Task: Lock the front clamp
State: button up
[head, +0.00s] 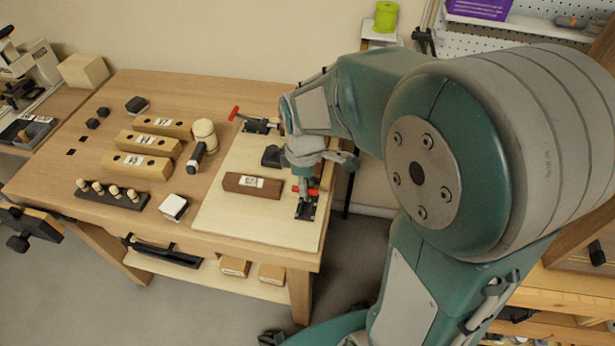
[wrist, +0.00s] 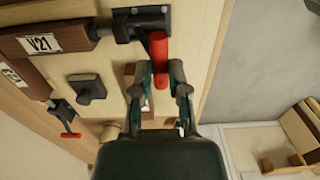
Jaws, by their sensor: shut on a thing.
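The front clamp (head: 306,208) is a black toggle clamp with a red handle, at the front right of the pale board (head: 262,227). In the wrist view its black metal body (wrist: 140,22) is at the top, and the red handle (wrist: 158,48) points down between my fingers. My gripper (head: 304,184) is over this clamp; in the wrist view my gripper (wrist: 160,84) is shut on the red handle. A dark brown block (head: 240,184) lies left of the clamp; its label reads V21 in the wrist view (wrist: 72,34). My fingers partly hide the handle in the head view.
A second red-handled clamp (head: 258,126) stands at the board's back edge. A black block (head: 271,156) sits between the clamps. Labelled wooden blocks (head: 140,166), a mallet (head: 204,133) and a peg rack (head: 110,198) occupy the bench's left. The board's front is bare.

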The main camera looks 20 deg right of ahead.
jog(key=shift+s+a+f, duration=0.25)
jog(key=shift+s+f, duration=0.15)
jog(key=shift+s, duration=0.05)
dwell(0.3)
jog(key=shift+s+a+f, duration=0.3)
jog(key=shift+s+f, duration=0.2)
jog(key=shift+f, duration=0.05)
jog(key=shift+s+a+f, duration=0.25)
jog(key=shift+s+f, duration=0.2)
jog(key=shift+f, duration=0.3)
